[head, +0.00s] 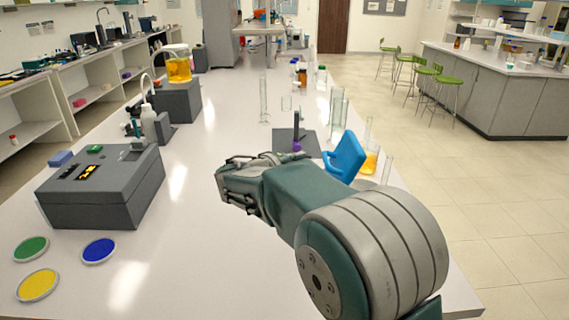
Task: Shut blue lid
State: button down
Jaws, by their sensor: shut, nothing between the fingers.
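A bright blue panel (345,157), which looks like a raised lid, stands tilted on the bench right of the middle. Its lower part and whatever it is attached to are hidden behind my arm. My gripper (226,174) is left of the blue panel, apart from it, above the white bench. It points left, shut and empty. A flat blue disc (98,251) lies on the bench at the lower left, well away from my gripper.
A grey box device (100,190) with a lit display stands at left. Green (31,248) and yellow (38,285) discs lie in front of it. Glass cylinders (337,112) and a flask of orange liquid (369,160) stand near the panel. The bench's front middle is clear.

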aim_at(323, 156)
jog(key=d, duration=0.4)
jog(key=shift+s+f, duration=0.1)
jog(key=shift+f, duration=0.25)
jog(key=shift+r, duration=0.1)
jog(key=shift+d+m, duration=0.3)
